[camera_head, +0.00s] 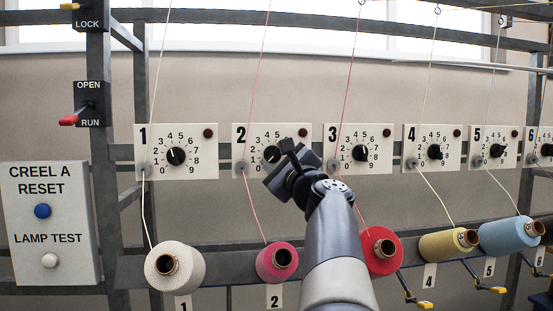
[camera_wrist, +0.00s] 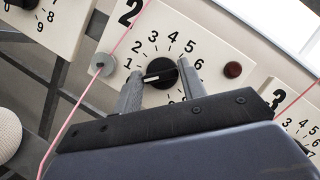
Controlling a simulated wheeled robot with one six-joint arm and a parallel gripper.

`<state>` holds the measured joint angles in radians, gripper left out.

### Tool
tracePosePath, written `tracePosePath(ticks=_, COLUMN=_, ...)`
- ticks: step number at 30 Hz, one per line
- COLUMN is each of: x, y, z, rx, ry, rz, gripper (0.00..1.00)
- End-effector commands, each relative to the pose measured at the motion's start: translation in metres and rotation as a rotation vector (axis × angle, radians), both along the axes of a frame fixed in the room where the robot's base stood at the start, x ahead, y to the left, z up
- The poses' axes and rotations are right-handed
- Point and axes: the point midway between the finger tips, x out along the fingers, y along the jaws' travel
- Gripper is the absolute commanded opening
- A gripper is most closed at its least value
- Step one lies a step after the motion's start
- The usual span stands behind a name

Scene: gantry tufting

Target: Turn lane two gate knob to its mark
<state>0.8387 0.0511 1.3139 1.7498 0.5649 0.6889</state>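The lane two gate knob (camera_wrist: 163,70) is a round black dial on a white plate (camera_wrist: 217,45) numbered 2. Its white pointer line points left, just below the 1, towards my left finger. In the head view the knob (camera_head: 271,155) is partly hidden by my gripper (camera_head: 288,150). In the wrist view my gripper (camera_wrist: 160,78) is open, with one finger on each side of the knob. I cannot tell whether the fingers touch it. The lower scale is hidden by the gripper. I cannot make out a separate target mark.
Similar plates stand either side, including lane one (camera_head: 205,160) and lane three (camera_head: 387,135). Threads run past the plates, with a pink thread (camera_wrist: 92,82) left of the lane two dial. Yarn cones, including a pink one (camera_head: 268,262), sit below. A reset panel (camera_head: 75,215) stands at left.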

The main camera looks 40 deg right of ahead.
Motion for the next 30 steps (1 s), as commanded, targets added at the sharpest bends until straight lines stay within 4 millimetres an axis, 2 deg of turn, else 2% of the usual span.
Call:
tracePosePath(ticks=1, x=0.0, y=0.0, z=0.0, rx=0.001, ry=0.0, rz=0.0, gripper=0.44)
tracePosePath(ticks=6, x=0.0, y=0.0, z=0.0, rx=0.002, ry=0.0, rz=0.001, gripper=0.58)
tracePosePath(ticks=14, x=-0.001, y=0.0, z=0.0, rx=0.002, ry=-0.001, rz=0.0, gripper=0.58)
tracePosePath(ticks=17, x=-0.008, y=0.002, z=-0.002, rx=0.001, ry=-0.002, rz=-0.001, gripper=0.58)
tracePosePath(ticks=30, x=-0.083, y=0.021, z=-0.025, rx=0.001, ry=-0.002, rz=-0.004, gripper=0.58)
